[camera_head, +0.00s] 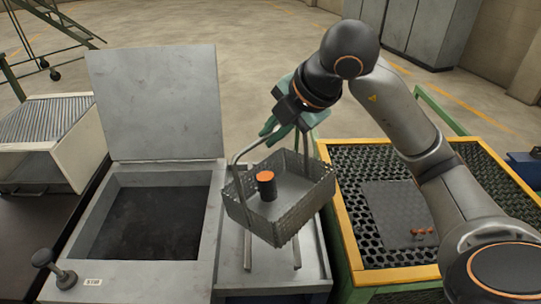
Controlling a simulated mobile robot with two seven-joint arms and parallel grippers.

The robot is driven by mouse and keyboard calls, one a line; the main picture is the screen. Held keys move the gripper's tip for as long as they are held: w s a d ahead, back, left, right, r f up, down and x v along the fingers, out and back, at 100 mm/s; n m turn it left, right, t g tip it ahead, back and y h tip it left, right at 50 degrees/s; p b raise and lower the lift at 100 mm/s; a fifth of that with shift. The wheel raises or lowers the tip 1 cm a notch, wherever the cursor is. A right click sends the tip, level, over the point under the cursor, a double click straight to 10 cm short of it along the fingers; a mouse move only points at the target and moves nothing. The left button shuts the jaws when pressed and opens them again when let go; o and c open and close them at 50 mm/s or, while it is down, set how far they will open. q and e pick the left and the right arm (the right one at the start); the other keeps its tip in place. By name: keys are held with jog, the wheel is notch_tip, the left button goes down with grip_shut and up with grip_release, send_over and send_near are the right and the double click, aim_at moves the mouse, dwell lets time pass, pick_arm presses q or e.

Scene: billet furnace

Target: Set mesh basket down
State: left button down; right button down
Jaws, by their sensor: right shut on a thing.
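The mesh basket (315,200) is a grey, open-topped box with a tall handle frame. It looks tilted in the head view and hangs over a grey cabinet top (271,275) beside the furnace. A short dark cylinder with an orange top (266,186) is inside it. My right gripper (283,130), with green fingers, is above the basket and shut on its handle. Thin metal legs show under the basket, and I cannot tell whether it touches anything there. My left gripper is out of view.
The furnace's open lid (158,102) stands upright behind its dark square opening (150,222). A knob (62,277) stands at its front left. A yellow-framed perforated table (346,238) is at right, with a grey plate (385,205) and small orange-brown pieces (422,231).

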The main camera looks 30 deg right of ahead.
send_over(267, 157)
jog(key=s, duration=0.1)
notch_tip(267, 157, down, 6)
jog(key=r, duration=0.1)
jog(key=f, duration=0.3)
jog(key=shift+w+d, duration=0.1)
jog(key=shift+d, duration=0.15)
jog(key=shift+s+f, duration=0.2)
jog(key=shift+f, duration=0.5)
jog(key=c, duration=1.4)
grip_release()
jog(key=shift+a+f, duration=0.1)
jog(key=shift+f, duration=0.15)
jog(key=o, duration=0.3)
jog(key=shift+w, duration=0.1)
jog(key=shift+o, duration=0.8)
jog(key=shift+r, duration=0.2)
jog(key=shift+r, duration=0.1)
